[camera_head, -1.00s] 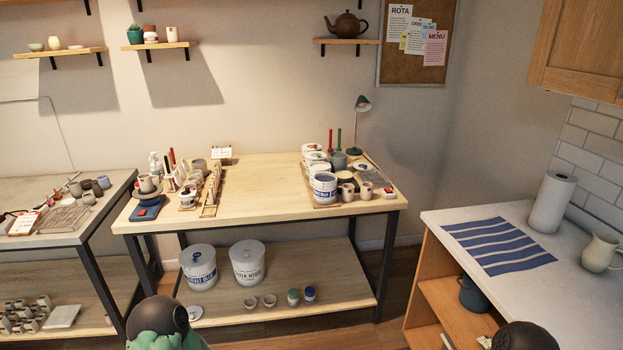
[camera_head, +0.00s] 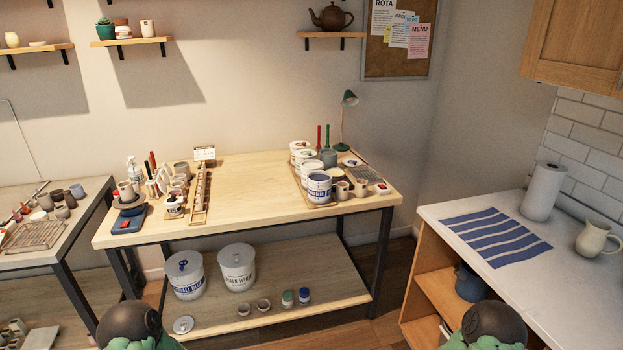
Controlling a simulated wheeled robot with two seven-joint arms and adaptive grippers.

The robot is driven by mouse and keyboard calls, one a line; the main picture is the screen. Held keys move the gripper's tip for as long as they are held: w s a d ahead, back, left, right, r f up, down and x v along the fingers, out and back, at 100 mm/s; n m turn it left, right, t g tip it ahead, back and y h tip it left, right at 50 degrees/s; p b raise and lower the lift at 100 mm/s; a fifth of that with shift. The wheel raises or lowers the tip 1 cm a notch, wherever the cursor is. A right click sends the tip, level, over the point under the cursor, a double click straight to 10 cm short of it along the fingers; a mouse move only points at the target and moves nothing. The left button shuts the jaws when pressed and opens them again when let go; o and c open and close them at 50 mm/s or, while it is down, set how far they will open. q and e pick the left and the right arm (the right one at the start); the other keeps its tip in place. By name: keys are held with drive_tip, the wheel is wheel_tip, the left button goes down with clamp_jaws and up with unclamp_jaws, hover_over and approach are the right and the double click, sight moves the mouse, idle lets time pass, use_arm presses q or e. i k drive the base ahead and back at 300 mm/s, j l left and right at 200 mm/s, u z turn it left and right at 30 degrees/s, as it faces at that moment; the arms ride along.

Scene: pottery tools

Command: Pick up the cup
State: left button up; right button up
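Several cups are in view, and I cannot tell which one the task means. Two small cups, a left one (camera_head: 342,190) and a right one (camera_head: 361,188), stand beside the white tubs at the table's right. Two small bowl-like cups, one (camera_head: 244,309) and another (camera_head: 263,305), sit on the lower shelf. Neither gripper shows; only dark rounded parts of my arms appear at the bottom edge. All the cups are apart from me.
The wooden table (camera_head: 245,197) has a clear middle. White tubs (camera_head: 319,187) crowd its right, and a wooden rack (camera_head: 200,195) its left. A counter (camera_head: 577,275) with a striped cloth (camera_head: 497,237) and jug (camera_head: 594,237) stands right. Another table (camera_head: 82,226) stands left.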

sight(342, 192)
drive_tip(key=i+l+u, duration=0.3)
drive_tip(key=i+l, duration=0.25)
drive_tip(key=i+l+u, duration=0.35)
drive_tip(key=i+l, duration=0.2)
drive_tip(key=l, duration=0.15)
